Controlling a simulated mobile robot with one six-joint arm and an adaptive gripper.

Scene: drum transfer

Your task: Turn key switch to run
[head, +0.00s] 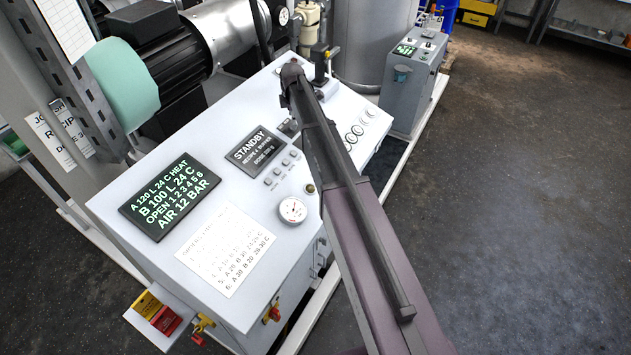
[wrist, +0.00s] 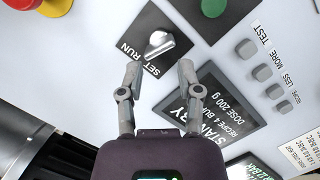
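The key switch (wrist: 159,43) is a silver knob with a raised bar on a black plate marked SET and RUN, at the upper middle of the wrist view. Its bar lies slanted; I cannot tell exactly which mark it points at. My gripper (wrist: 159,69) is open and empty, with its two grey fingers apart, just short of the switch on either side of its line. In the head view my arm crosses the white control panel (head: 205,185) and hides much of the gripper area. The display (head: 262,150) reads STANDBY.
In the wrist view a green button (wrist: 213,7) and a red button (wrist: 22,3) lie near the switch, with several grey buttons (wrist: 262,72) to the right. In the head view a dial gauge (head: 292,210) and green-text screen (head: 173,197) sit on the panel. Open floor (head: 510,200) lies right.

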